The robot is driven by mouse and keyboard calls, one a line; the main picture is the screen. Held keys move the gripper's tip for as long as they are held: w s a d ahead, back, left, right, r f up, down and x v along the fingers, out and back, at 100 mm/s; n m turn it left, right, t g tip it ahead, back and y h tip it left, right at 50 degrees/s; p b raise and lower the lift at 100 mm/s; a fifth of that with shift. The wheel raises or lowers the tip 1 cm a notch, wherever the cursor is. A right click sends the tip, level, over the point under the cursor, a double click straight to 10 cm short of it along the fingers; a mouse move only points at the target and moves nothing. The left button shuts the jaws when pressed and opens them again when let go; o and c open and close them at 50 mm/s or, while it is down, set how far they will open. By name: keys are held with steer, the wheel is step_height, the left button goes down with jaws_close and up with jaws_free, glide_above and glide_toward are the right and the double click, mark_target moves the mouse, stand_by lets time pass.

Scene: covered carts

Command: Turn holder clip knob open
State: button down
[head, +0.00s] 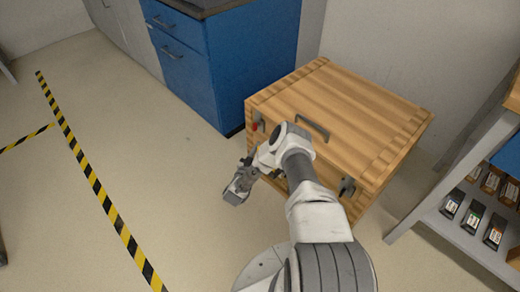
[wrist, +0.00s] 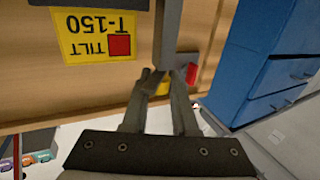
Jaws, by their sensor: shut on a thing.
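A wooden case (head: 370,105) stands on the floor, with a dark handle (head: 313,128) on its lid. In the wrist view, a grey clip bar (wrist: 168,30) runs down its face to a small yellow part (wrist: 163,88), likely the knob. My gripper (wrist: 163,82) is shut on this part; the fingers hide most of it. A red piece (wrist: 192,73) on a grey plate is just right of the fingers and also shows in the head view (head: 256,126).
A second dark clip (head: 347,187) is on the case's front, right of my arm. A yellow TILT label (wrist: 95,35) is on the case. A blue cabinet (head: 215,85) stands behind left and a grey shelf (head: 455,228) at right.

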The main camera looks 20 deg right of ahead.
steer(key=m+g+h, duration=0.2)
steer(key=m+g, duration=0.1)
steer(key=shift+w+a+g+h+b, duration=0.1)
steer(key=shift+g+h+b, duration=0.2)
steer(key=shift+g, duration=0.1)
steer(key=shift+m+g+h, duration=0.9)
steer(key=shift+m+g, duration=0.8)
steer(key=shift+g, duration=0.8)
steer(key=shift+m+g, duration=0.3)
steer(key=shift+g, duration=0.1)
steer(key=c, duration=0.7)
jaws_free()
steer(key=s+a, duration=0.2)
steer(key=a, duration=1.5)
steer(key=shift+s, duration=0.3)
steer(key=shift+w+r, duration=0.1)
